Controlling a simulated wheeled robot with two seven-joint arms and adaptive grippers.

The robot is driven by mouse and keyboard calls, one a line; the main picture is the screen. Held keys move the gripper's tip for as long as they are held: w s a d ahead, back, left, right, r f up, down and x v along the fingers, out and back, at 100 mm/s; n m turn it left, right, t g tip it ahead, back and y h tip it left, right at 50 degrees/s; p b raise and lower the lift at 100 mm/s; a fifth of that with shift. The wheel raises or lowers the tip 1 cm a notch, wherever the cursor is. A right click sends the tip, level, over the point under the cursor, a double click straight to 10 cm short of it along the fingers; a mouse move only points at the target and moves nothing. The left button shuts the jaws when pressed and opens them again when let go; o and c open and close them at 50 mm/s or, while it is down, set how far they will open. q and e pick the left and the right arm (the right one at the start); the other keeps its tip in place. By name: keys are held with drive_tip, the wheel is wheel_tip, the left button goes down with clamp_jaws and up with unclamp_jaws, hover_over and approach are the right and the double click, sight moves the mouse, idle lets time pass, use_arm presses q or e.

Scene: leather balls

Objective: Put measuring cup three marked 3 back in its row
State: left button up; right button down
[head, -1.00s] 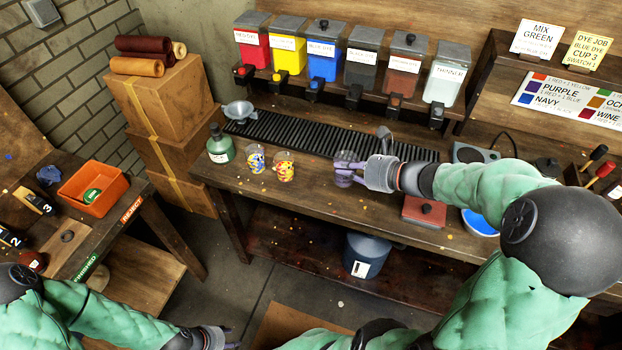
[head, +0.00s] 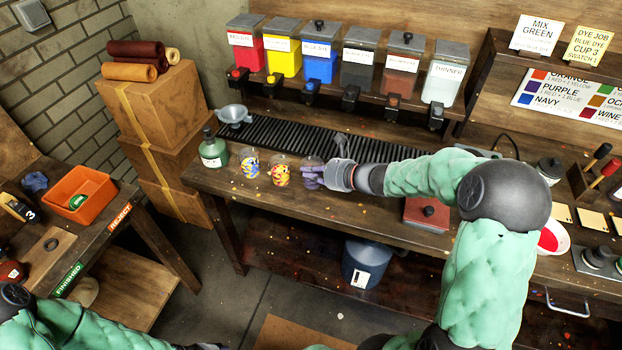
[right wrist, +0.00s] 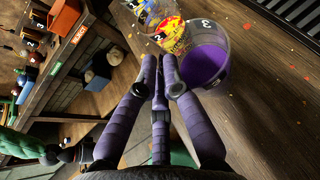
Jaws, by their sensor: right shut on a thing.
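Measuring cup three (right wrist: 207,58) is clear, marked 3, and shows purple inside in the right wrist view. My right gripper (head: 314,176) is shut on it at the front of the bench; in the head view the purple fingers cover much of the cup (head: 312,161). Immediately left of it stands the cup marked 2 (head: 281,173), with red and yellow patterning, also in the right wrist view (right wrist: 172,36). Further left is a blue and yellow cup (head: 250,165). Whether cup three touches the bench is unclear. My left gripper (head: 206,346) barely shows at the bottom edge.
A red block with a knob (head: 427,214) sits right, beside my right arm. An orange bin (head: 78,195) is on the left table.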

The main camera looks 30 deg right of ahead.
drive_tip(key=shift+f+b, duration=0.3)
drive_tip(key=shift+f, duration=0.8)
drive_tip(key=shift+f, duration=0.15)
drive_tip(key=c, duration=1.4)
unclamp_jaws()
